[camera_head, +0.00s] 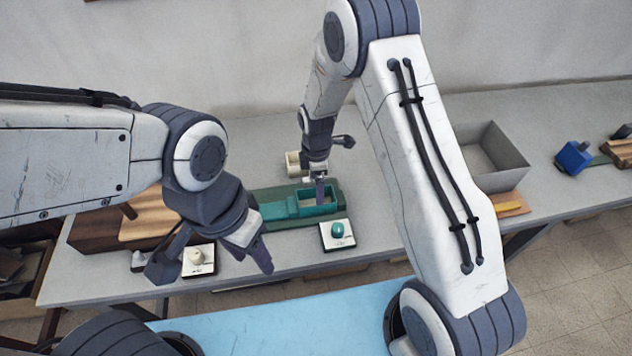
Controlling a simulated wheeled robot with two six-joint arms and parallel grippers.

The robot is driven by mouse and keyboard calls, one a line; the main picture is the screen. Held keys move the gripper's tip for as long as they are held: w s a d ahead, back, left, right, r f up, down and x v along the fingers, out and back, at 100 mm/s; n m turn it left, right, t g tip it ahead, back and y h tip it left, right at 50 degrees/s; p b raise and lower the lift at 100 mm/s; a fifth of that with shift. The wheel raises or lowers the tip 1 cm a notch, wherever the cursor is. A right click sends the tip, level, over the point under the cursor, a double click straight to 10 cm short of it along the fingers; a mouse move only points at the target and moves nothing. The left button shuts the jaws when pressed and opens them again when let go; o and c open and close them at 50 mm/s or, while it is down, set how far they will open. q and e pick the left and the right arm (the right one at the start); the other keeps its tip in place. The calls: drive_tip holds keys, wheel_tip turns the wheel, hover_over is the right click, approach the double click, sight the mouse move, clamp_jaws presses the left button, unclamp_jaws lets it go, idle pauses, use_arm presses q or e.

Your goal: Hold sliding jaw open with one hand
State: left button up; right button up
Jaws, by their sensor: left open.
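A green device (270,208), which looks like a vise with a sliding jaw, lies on the grey table. A teal frame-like part (303,210) sits at its right end, with a pale area inside. My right gripper (320,195) reaches down into or just over that teal part; whether it touches the jaw is unclear, and its finger spacing is hard to read. My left gripper (214,266) is open and empty, front-left of the device, with its fingers spread above the table's front edge. The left arm hides part of the device's left end.
A teal rounded piece (338,230) on a white card stands in front of the device. A cream piece (196,257) on another card lies near my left gripper. A wooden board (95,228) is left; a grey bin (495,160) and blue block (573,158) are right.

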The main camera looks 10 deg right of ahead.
use_arm(q)
drive_tip(key=o, duration=0.3)
drive_tip(key=w+d+f+n+t+h, duration=0.1)
drive_tip(key=w+d+f+n, duration=0.15)
drive_tip(key=w, duration=0.45)
drive_tip(key=w+d+f+n+t+h, duration=0.1)
drive_tip(key=w+d+f, duration=0.25)
drive_tip(key=w, duration=0.25)
drive_tip(key=w+a+f+n+t+y, duration=0.2)
drive_tip(key=w+a+f+n+y, duration=0.15)
drive_tip(key=w+a+f, duration=0.75)
drive_tip(key=shift+h, duration=0.25)
drive_tip(key=x, duration=0.3)
drive_tip(key=d+x, duration=0.1)
drive_tip(key=x, duration=0.6)
drive_tip(key=shift+w+d+f, duration=0.25)
drive_tip(key=shift+w+f, duration=0.05)
drive_tip(key=shift+w, duration=0.05)
